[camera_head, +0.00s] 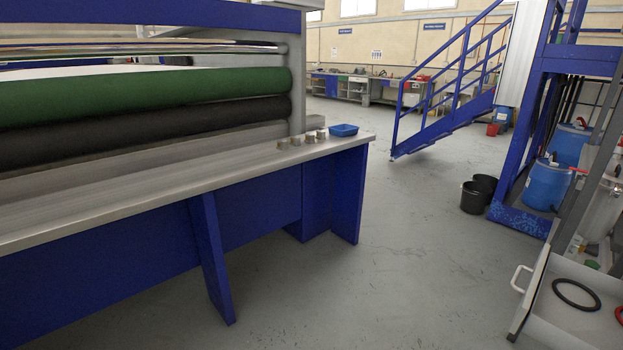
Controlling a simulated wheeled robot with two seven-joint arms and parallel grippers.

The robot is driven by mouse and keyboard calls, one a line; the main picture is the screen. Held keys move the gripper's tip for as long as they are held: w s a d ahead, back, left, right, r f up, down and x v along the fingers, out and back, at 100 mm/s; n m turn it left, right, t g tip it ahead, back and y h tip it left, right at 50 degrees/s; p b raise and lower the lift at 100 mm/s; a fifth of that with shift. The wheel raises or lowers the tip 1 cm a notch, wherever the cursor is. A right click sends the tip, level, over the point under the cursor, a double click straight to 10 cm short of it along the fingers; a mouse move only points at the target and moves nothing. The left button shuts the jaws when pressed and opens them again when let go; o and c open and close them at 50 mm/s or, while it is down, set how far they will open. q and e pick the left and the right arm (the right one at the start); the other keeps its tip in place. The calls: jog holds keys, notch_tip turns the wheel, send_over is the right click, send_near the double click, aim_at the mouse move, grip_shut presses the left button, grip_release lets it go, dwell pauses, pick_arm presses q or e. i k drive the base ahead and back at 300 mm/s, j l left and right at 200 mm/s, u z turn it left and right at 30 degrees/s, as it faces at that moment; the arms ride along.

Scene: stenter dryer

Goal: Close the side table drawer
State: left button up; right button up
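An open drawer (534,300) sticks out at the lower right edge of the view. It has a pale front panel with a white handle (520,279) on its left side. A black ring (577,294) lies inside it, and part of a red ring shows at the picture's edge. The side table that holds the drawer is mostly cut off by the right edge. Neither of my grippers is in view.
A long grey worktop on blue legs (208,250) runs along the left, with a blue tray (343,130) at its end. Black buckets (475,197) and blue drums (546,185) stand at right. Grey floor between worktop and drawer is clear.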

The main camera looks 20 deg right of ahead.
aim_at(555, 324)
jog(key=i+z, duration=0.2)
jog(key=z, duration=0.25)
jog(key=i+z, duration=0.25)
jog(key=z, duration=0.25)
jog(key=i+j+z, duration=0.2)
jog(key=z, duration=0.25)
jog(key=i+j+z, duration=0.2)
jog(key=z, duration=0.3)
jog(key=i+j+z, duration=0.1)
jog(key=j+z, duration=0.15)
jog(key=z, duration=0.65)
